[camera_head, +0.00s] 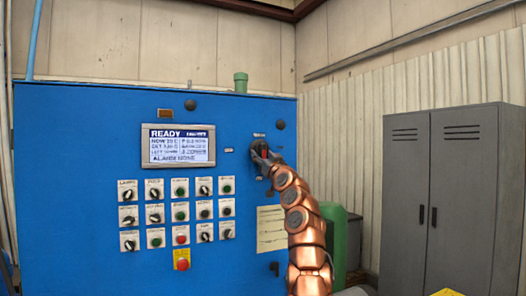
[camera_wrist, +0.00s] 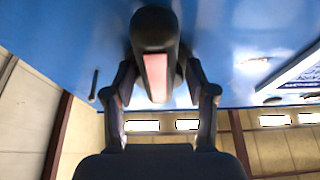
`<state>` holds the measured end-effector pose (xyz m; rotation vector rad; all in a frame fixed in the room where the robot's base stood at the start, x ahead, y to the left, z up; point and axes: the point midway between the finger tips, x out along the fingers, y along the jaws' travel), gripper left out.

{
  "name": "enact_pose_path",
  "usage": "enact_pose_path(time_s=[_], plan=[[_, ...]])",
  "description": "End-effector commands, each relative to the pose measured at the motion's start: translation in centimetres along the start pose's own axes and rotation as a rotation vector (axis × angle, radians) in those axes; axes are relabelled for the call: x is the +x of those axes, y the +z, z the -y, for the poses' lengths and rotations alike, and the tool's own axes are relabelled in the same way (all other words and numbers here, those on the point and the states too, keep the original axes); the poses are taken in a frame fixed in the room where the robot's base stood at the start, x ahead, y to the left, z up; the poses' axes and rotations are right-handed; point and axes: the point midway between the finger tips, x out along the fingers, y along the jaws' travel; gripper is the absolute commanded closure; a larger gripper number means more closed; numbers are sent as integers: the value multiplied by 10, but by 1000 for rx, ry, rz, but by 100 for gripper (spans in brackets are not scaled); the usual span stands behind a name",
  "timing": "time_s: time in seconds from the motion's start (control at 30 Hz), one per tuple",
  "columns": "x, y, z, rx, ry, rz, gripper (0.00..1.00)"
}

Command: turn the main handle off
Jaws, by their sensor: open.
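The main handle (camera_head: 259,147) is a dark knob with a red mark on the upper right of the blue cabinet front (camera_head: 100,110). In the wrist view the handle (camera_wrist: 155,35) is a black lever with a pale red stripe, seen close up and pointing toward the camera. My gripper (camera_wrist: 157,82) is open, with one finger on each side of the lever's end. Whether either finger touches the lever cannot be told. In the head view my gripper (camera_head: 266,162) is at the handle and partly hides it.
A lit screen (camera_head: 181,145) reads READY. Below it are rows of switches and buttons and a red emergency button (camera_head: 182,264). A paper sheet (camera_head: 271,229) is beside my arm. A green cylinder (camera_head: 340,240) and a grey locker (camera_head: 450,190) stand at right.

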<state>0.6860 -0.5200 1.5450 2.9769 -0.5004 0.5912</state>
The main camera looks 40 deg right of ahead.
Motion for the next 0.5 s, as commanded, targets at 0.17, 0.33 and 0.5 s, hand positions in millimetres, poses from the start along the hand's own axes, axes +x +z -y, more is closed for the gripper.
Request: enact_pose_path(time_s=[0.17,0.33,0.5], plan=[[3,0,-1,0,2,0,44],[3,0,-1,-1,2,0,44],[3,0,-1,0,3,0,53]])
